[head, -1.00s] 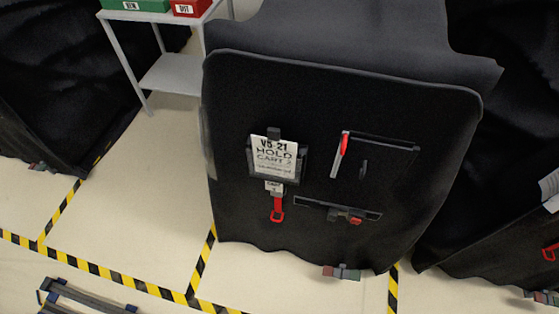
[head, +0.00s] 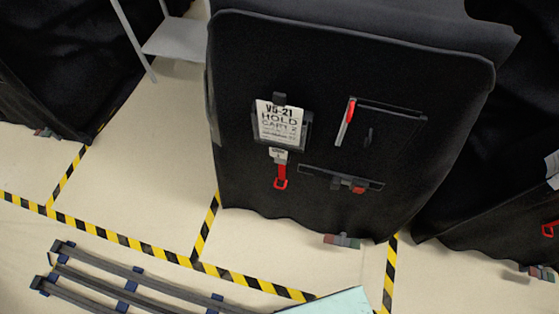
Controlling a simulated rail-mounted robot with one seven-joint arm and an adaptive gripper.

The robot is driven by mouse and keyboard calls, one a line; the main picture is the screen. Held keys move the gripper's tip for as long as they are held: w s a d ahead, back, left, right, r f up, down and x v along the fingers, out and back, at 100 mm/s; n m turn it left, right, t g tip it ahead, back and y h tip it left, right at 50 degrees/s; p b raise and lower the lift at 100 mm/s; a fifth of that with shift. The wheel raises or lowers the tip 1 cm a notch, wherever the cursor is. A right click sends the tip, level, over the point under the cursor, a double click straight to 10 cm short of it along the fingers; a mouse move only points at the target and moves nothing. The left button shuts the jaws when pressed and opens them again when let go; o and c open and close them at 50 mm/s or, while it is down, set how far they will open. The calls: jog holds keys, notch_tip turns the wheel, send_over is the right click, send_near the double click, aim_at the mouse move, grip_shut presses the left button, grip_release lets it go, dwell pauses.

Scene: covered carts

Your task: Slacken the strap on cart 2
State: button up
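Cart 2 (head: 250,60) stands in the middle of the head view under a black cover. Its front carries a white card (head: 279,124) in a dark holder, reading "V5-21 HOLD CART 2". Below the card hangs a small white tag with a red strap-like pull (head: 281,176) ending in a loop. To the right is a dark strap or bar (head: 318,175) with a buckle-like piece and a red part (head: 359,188). Above it a red-and-grey handled piece (head: 346,122) sits at the left of a dark panel (head: 392,130). My gripper is not in view.
Other black-covered carts stand at left (head: 45,65) and right (head: 480,190). A grey shelf stand (head: 178,40) is at the upper left. Yellow-black tape (head: 130,243) marks the pale floor. Dark rails (head: 130,285) and a pale green surface (head: 330,303) show at the bottom.

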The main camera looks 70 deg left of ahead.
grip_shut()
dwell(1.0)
